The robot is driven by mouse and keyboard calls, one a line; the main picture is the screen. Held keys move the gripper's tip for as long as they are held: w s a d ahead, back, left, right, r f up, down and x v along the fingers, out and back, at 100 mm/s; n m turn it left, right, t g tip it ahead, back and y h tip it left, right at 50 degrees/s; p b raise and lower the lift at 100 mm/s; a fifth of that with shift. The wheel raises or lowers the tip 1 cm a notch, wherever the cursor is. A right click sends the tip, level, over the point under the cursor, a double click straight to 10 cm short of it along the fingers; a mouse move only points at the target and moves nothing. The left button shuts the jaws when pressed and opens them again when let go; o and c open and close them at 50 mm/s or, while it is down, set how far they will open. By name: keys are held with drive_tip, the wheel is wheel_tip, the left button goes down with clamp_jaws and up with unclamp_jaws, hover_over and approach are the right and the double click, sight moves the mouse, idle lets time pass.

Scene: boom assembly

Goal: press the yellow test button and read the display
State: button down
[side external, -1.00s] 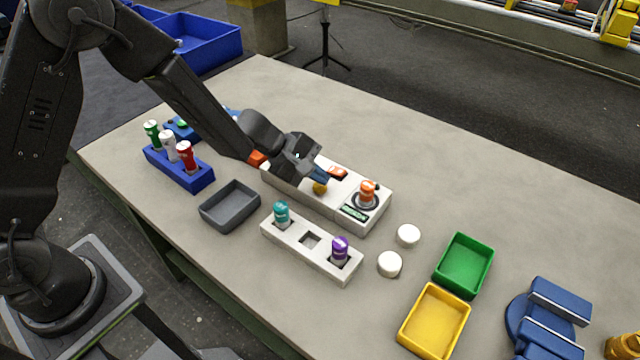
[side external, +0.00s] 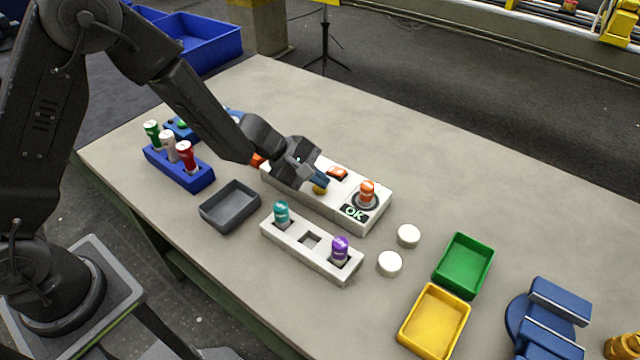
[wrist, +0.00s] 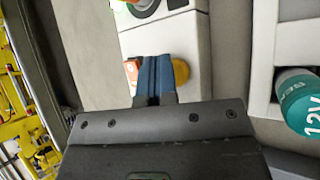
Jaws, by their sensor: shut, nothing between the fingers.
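The white test box (side external: 330,205) lies on the table. Its yellow button (side external: 320,188) is partly hidden by my gripper (side external: 321,180), whose blue fingertips are shut and empty. In the wrist view the fingertips (wrist: 154,77) are together over the box top, overlapping the yellow button (wrist: 181,72); I cannot tell for certain whether they touch it. The display (side external: 354,213) reads "OK" in bright green letters. An orange cylinder (side external: 367,192) stands upright in the round socket behind the display. A red-orange switch (side external: 338,173) sits beside the button.
A white rack (side external: 285,238) holds a teal cylinder (side external: 281,211) and a purple cylinder (side external: 340,248), with an empty slot between. A grey tray (side external: 229,206), green tray (side external: 464,265), yellow tray (side external: 434,322) and two white discs (side external: 409,236) stand around. The far table is clear.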

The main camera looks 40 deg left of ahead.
sight(319, 189)
drive_tip(key=shift+r, duration=0.95)
drive_tip(key=shift+r, duration=0.1)
drive_tip(key=shift+r, duration=2.4)
